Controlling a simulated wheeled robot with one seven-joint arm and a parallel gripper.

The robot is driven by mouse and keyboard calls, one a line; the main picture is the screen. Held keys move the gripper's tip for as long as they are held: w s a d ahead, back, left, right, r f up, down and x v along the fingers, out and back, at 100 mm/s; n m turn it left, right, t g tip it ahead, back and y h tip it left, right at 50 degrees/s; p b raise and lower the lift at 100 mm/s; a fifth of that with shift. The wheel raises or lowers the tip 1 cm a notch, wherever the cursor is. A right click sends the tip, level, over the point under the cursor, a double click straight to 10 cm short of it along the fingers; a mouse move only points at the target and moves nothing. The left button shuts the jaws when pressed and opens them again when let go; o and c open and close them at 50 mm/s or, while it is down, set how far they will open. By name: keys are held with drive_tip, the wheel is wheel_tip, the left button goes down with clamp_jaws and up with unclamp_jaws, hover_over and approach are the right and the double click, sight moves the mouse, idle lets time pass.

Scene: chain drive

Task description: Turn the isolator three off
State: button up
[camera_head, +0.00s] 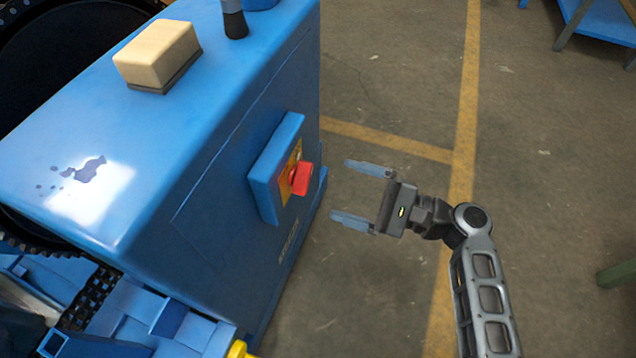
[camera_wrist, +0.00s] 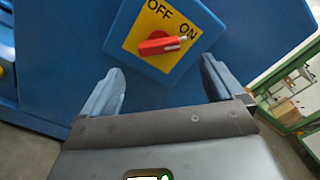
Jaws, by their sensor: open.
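The isolator is a red rotary knob (camera_head: 302,178) on a yellow plate, set on a blue box (camera_head: 263,180) on the side of the blue machine housing. In the wrist view the red knob (camera_wrist: 160,45) lies nearly level on the yellow plate (camera_wrist: 148,22), with its white-marked end toward the word ON; OFF is at the upper left. No number shows on it. My gripper (camera_head: 345,190) is open and empty, a short gap to the right of the knob in the head view. In the wrist view its two fingers (camera_wrist: 161,68) sit below the knob, one each side.
A beige block (camera_head: 157,52) and a dark-based cylinder (camera_head: 234,20) stand on top of the blue housing (camera_head: 150,130). A chain (camera_head: 88,297) and blue parts lie at the lower left. The floor right of the housing is open, with yellow lines (camera_head: 400,143).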

sight(309, 181)
drive_tip(key=x, duration=0.6)
drive_tip(key=shift+a+b, duration=0.4)
drive_tip(key=shift+w, duration=0.1)
drive_tip(key=shift+c, duration=0.2)
drive_tip(key=c, duration=1)
